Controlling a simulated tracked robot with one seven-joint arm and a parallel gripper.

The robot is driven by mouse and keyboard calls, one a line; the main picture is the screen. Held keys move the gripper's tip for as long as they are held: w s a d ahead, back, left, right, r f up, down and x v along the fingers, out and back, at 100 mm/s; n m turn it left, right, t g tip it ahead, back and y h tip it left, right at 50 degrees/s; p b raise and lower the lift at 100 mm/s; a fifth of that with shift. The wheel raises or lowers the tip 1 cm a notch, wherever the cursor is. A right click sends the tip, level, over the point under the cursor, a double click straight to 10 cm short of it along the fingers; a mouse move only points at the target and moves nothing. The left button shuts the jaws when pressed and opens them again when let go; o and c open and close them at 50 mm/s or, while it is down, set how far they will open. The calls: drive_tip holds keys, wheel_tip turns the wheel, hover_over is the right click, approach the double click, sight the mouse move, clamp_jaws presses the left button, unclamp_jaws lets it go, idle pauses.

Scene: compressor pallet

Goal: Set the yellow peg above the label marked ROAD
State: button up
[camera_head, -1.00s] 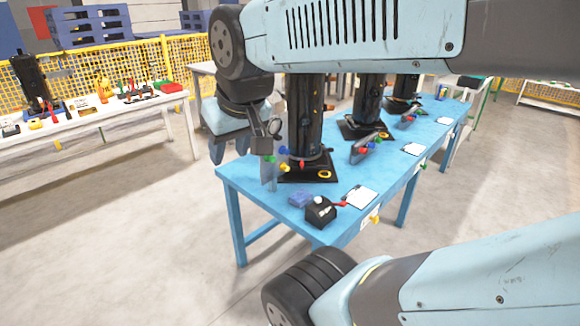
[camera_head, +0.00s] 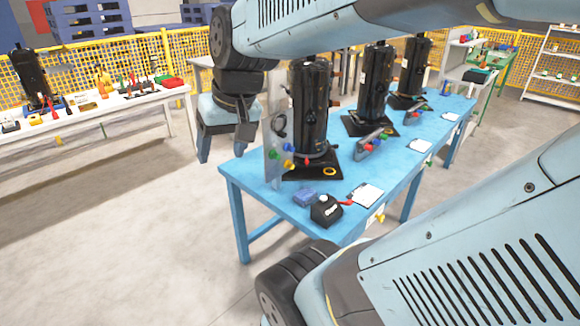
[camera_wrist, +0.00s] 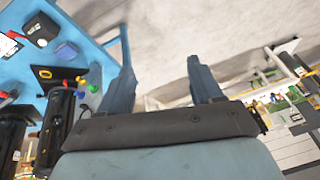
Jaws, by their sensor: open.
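A grey upright panel (camera_head: 272,160) stands at the near left end of the blue table, in front of the first black compressor. Small coloured pegs stick out of it: a yellow peg (camera_head: 289,164), a green peg (camera_head: 271,154), a blue peg (camera_head: 287,148) and a red peg (camera_head: 307,162). The pegs also show small at left in the wrist view. No label marked ROAD can be read. My gripper (camera_head: 223,150) is open and empty, left of the panel and apart from the pegs. Its two spread fingers (camera_wrist: 161,70) show in the wrist view with floor between them.
The blue table (camera_head: 260,201) also holds a blue block (camera_head: 305,197), a black box with a lever (camera_head: 326,210), a clipboard (camera_head: 366,194) and more compressors (camera_head: 377,85). A white bench (camera_head: 85,119) stands at left. Floor between is clear.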

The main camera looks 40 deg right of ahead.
drive_tip(key=w+d+f+m+g+y, duration=0.1)
drive_tip(key=w+d+f+m+y, duration=0.2)
drive_tip(key=w+f+m+y, duration=0.35)
drive_tip(key=m+t+h, duration=0.9)
drive_tip(key=m+t, duration=0.1)
drive_tip(key=m, duration=1.4)
approach(292, 166)
drive_tip(key=shift+y, duration=0.25)
drive_tip(key=x, duration=0.9)
drive_tip(key=shift+w+d+f, duration=0.3)
drive_tip(key=shift+d, duration=0.05)
drive_tip(key=shift+c, duration=0.2)
clamp_jaws()
